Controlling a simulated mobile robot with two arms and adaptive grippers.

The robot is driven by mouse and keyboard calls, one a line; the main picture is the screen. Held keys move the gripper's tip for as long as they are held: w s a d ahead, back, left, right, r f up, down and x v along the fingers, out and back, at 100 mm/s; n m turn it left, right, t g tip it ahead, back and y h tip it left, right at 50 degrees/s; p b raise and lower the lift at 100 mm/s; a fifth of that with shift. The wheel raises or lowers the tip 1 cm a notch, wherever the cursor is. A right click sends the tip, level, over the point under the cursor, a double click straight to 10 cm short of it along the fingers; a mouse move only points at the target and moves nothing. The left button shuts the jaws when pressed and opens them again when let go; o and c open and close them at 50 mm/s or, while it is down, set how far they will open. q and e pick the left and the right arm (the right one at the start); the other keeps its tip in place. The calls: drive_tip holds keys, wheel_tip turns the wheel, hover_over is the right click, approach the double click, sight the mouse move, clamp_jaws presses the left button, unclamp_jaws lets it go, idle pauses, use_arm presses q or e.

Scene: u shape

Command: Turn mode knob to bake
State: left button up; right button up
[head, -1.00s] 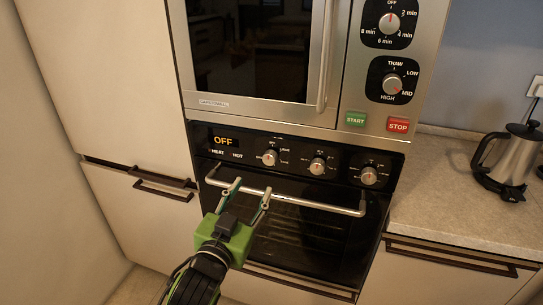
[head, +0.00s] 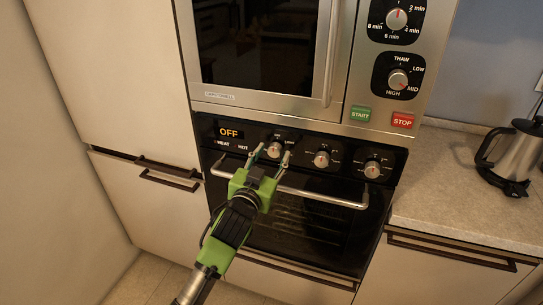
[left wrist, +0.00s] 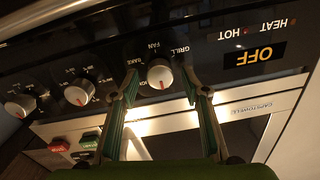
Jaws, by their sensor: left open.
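The mode knob (head: 274,149) is the leftmost of the silver knobs on the black oven panel, beside the OFF display. In the upside-down left wrist view, the knob (left wrist: 160,74) has BAKE, FAN and GRILL labels around it, and its red mark points toward the bottom of the picture. My left gripper (head: 270,157) is open, its two fingers reaching up to the panel on either side of the knob. In the left wrist view the fingertips (left wrist: 159,93) flank the knob with gaps; contact cannot be told. My right gripper is not in view.
An oven handle bar (head: 322,197) runs under the panel, beneath my left gripper. Two more oven knobs (head: 322,159) (head: 372,169) sit to the right. A microwave (head: 272,55) with knobs and buttons is above. A kettle (head: 515,158) stands on the right counter.

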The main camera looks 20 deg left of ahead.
use_arm(q)
drive_tip(key=c, duration=1.1)
